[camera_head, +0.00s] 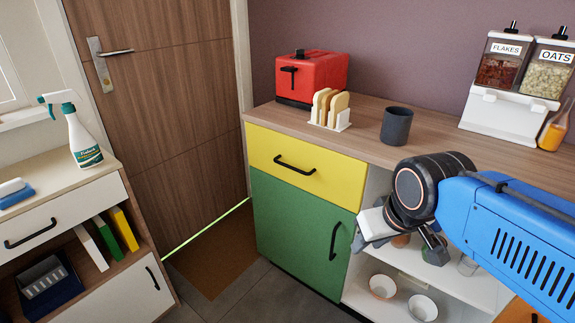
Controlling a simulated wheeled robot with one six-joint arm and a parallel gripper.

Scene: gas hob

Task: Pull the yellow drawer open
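The yellow drawer (330,178) is at the top of the cabinet, just under the wooden countertop. Its front looks flush with the cabinet, so it appears closed. A black bar handle (295,165) runs across the middle of its front. My gripper (402,246) is to the right of and lower than the drawer, in front of the open shelves, apart from the handle. My arm comes in from the right edge. The fingers are partly hidden by the wrist, and I cannot tell how far apart they are or whether anything is between them.
A green door (290,230) with a black handle is below the drawer. The countertop holds a red toaster (312,76), a toast rack (330,110), a dark cup (396,126) and dispensers. Bowls (422,307) stand on the low shelf.

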